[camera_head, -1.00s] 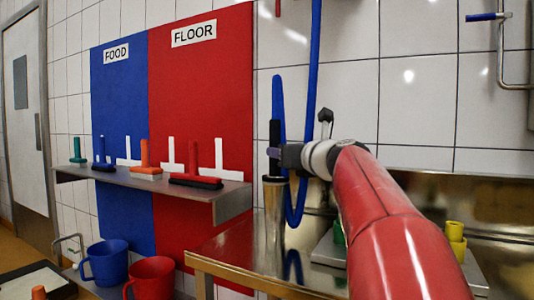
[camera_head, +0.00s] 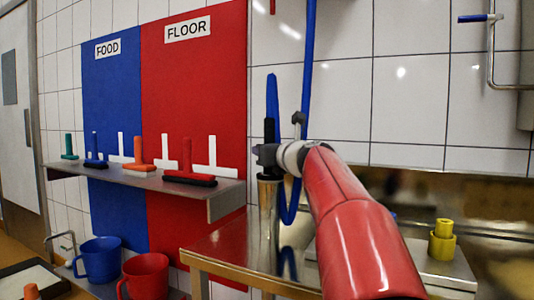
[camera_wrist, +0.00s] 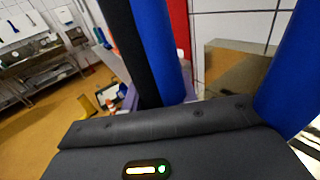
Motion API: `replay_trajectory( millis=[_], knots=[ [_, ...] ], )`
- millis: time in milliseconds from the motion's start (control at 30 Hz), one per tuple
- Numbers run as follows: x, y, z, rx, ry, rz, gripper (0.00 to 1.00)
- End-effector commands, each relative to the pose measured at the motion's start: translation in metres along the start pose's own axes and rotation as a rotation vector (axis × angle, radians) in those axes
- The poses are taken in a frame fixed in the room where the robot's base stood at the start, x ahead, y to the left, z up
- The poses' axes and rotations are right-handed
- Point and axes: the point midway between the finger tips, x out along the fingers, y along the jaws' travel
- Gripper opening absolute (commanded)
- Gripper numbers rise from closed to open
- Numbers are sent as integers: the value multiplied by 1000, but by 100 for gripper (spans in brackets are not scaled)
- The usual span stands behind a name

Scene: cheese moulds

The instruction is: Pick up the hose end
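The hose end hangs upright at the wall in the head view: a blue upper part with a black section (camera_head: 270,130) below it. A metal cylinder (camera_head: 268,205) stands directly beneath. My gripper (camera_head: 262,154) is at the height of the black section's lower part and overlaps it in the picture. Whether the fingers touch it or are closed on it is hidden. In the wrist view a black upright length (camera_wrist: 127,45) and a blue one (camera_wrist: 157,50) stand side by side close in front of my gripper's dark body. Another blue length (camera_wrist: 290,75) passes at the right.
A steel table (camera_head: 225,250) is below, with yellow cups (camera_head: 441,245) at the right. A shelf (camera_head: 225,190) with brushes stands at the left before blue and red panels. A blue mug (camera_head: 100,262) and a red mug (camera_head: 148,275) are lower left. A blue hose (camera_head: 308,60) hangs beside the hose end.

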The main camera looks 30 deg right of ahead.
Motion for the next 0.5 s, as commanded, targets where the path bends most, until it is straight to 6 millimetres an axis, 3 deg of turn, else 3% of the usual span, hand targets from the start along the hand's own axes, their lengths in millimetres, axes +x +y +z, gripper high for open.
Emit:
replay_trajectory(
  millis=[167,500],
  knots=[
    [0,-1,0,0,0,-2,0],
    [-1,-1,7,-1,-3,-2,0]
  ],
)
